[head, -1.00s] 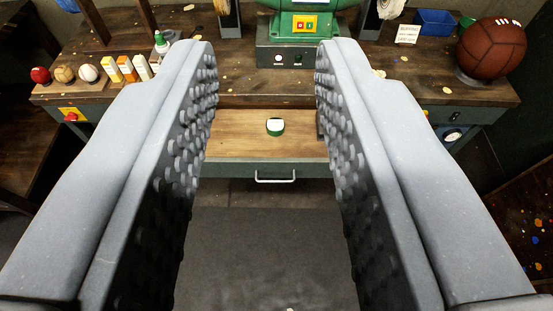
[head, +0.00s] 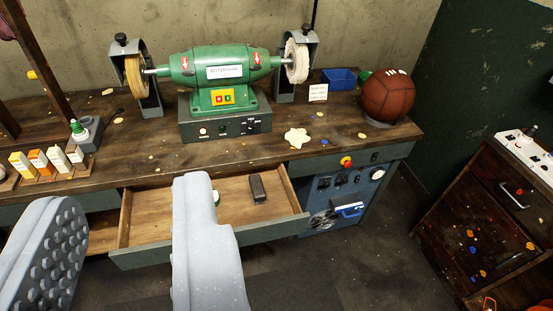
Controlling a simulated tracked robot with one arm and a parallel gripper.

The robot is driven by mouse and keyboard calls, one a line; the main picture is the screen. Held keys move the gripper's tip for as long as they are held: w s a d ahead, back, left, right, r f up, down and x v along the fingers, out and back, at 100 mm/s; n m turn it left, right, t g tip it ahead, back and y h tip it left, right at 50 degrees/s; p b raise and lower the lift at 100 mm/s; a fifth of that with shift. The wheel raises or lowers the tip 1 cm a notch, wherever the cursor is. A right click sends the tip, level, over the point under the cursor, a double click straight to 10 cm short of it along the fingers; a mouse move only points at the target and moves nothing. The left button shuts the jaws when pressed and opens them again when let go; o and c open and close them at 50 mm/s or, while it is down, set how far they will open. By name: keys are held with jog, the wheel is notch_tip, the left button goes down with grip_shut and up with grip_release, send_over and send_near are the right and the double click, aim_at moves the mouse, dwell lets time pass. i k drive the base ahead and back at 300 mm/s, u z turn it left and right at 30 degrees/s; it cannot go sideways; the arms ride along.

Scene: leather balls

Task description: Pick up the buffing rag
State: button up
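A cream, ragged-edged cloth (head: 298,138), which looks like the buffing rag, lies flat on the wooden workbench (head: 345,133), right of the green grinder and behind the open drawer. My gripper (head: 130,195) is open and empty, with its two grey studded fingers at the lower left. The cloth is well beyond the fingers and to their right. Nothing covers it.
The open drawer (head: 283,228) holds a dark brush (head: 257,188) and a green item partly hidden by my right finger. The green grinder (head: 220,70) stands behind.

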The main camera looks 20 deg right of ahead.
aim_at(297, 137)
jog(key=z, duration=0.55)
jog(key=i, duration=1.55)
jog(key=z, duration=0.1)
